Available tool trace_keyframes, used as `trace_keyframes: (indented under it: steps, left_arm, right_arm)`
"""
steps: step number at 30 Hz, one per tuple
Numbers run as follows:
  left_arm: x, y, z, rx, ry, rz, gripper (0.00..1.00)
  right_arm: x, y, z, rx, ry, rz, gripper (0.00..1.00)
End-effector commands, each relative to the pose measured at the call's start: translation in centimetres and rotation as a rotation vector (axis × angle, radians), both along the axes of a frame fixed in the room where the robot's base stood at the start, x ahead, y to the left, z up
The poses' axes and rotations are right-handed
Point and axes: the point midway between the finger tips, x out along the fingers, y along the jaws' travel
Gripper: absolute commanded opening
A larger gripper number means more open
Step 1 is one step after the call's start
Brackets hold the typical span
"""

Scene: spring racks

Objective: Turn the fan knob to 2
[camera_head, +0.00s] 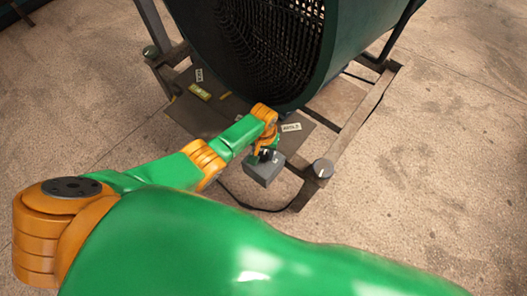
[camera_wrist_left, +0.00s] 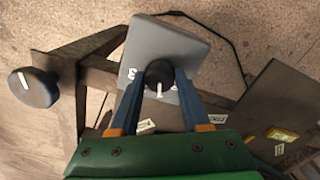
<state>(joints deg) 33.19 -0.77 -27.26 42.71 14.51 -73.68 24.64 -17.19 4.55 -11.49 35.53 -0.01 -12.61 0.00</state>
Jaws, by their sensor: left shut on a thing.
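The big dark green drum fan (camera_head: 345,50) stands on a metal frame at the top of the head view. A grey control box (camera_head: 262,174) sits at the frame's front edge. In the left wrist view, the box (camera_wrist_left: 180,40) carries a black round knob (camera_wrist_left: 158,75) with a white pointer line facing down toward my gripper. A white 3 shows left of the knob; other marks are mostly hidden by the fingers. My left gripper (camera_head: 267,155), seen also in the wrist view (camera_wrist_left: 158,82), is shut on the knob, one finger on each side. My right gripper is out of view.
A round grey-topped part with a white line (camera_head: 322,168) stands on the frame corner, right of the box. A yellow level (camera_head: 200,92) and white labels (camera_head: 291,127) lie on the dark plate. A black cable runs by the box. Concrete floor is open at right.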

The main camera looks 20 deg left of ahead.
Motion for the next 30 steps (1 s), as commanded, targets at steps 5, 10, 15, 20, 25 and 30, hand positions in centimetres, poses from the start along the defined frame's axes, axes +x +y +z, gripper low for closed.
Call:
trace_keyframes:
  steps: [5, 10, 15, 20, 25, 30]
  left_arm:
    - [-0.01, -0.02, 0.05, 0.000, 0.000, -0.163, 0.00]
    - [-0.03, 0.00, 0.02, 0.000, 0.001, -0.313, 0.00]
    - [-0.01, -0.02, 0.01, -0.001, 0.000, -0.443, 0.00]
    - [0.01, -0.04, 0.01, -0.001, -0.001, -0.538, 0.00]
    - [0.01, -0.04, 0.00, -0.001, -0.001, -0.605, 0.00]
    - [0.01, -0.03, 0.00, -0.001, -0.001, -0.642, 0.00]
  right_arm:
    - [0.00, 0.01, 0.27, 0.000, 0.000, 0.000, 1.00]
    - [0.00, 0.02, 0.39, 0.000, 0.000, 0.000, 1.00]
    - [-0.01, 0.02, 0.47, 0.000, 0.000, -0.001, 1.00]
    - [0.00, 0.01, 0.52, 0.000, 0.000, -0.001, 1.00]
    - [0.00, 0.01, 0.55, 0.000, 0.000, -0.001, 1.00]
    - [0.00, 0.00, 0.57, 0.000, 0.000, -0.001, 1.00]
